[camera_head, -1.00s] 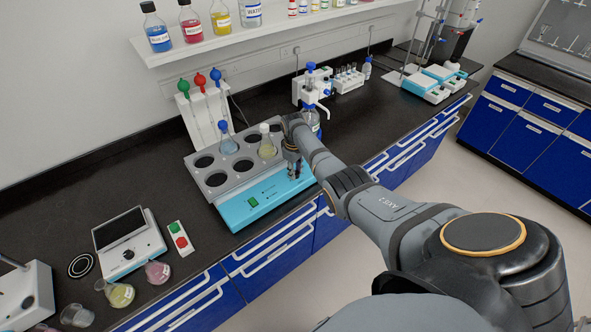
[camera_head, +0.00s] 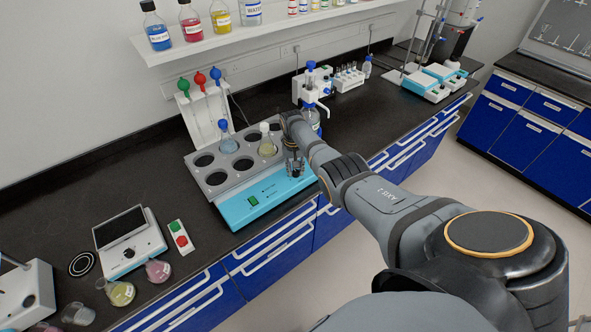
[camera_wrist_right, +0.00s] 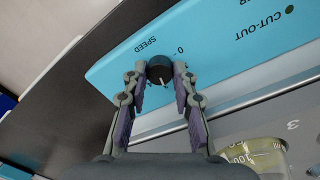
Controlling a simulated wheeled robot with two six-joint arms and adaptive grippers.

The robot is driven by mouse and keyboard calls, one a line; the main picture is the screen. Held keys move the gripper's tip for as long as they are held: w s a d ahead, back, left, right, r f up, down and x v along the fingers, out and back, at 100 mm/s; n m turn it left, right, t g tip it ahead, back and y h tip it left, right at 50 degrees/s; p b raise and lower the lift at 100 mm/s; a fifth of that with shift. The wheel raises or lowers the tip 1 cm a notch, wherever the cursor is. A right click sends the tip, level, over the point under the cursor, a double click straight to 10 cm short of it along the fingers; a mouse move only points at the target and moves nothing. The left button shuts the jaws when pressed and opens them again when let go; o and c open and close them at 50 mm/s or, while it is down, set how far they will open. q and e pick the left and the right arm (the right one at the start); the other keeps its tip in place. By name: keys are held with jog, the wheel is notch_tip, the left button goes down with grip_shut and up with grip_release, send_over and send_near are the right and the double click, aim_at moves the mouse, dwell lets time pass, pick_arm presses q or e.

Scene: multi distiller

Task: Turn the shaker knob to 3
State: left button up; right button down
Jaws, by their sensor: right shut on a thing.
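The shaker (camera_head: 229,217) stands on the dark bench, with a blue front panel and a grey top with several round wells. Its black speed knob (camera_wrist_right: 160,69) shows in the right wrist view, beside the printed word SPEED and a 0 mark. My right gripper (camera_wrist_right: 160,75) is shut on the knob, one finger on each side. In the head view the right gripper (camera_head: 294,166) is at the right end of the blue panel, and the knob is hidden there. A white pointer line shows on the knob. My left gripper is not in view.
A blue-stoppered flask (camera_head: 228,140) and a flask with pale liquid (camera_head: 267,146) stand in the shaker's wells. A bottle with a blue dispenser (camera_head: 311,100) stands close behind my right gripper. A balance (camera_head: 131,243) and a red-green switch box (camera_head: 179,235) are at left.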

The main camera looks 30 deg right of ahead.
aim_at(294, 172)
jog(key=shift+m, duration=0.5)
jog(key=c, duration=1.1)
grip_release()
jog(key=shift+o, duration=0.2)
jog(key=shift+r, duration=0.15)
notch_tip(294, 172, up, 12)
jog(key=shift+w+a, duration=0.2)
jog(key=shift+s+f, duration=0.1)
jog(key=shift+f, duration=0.15)
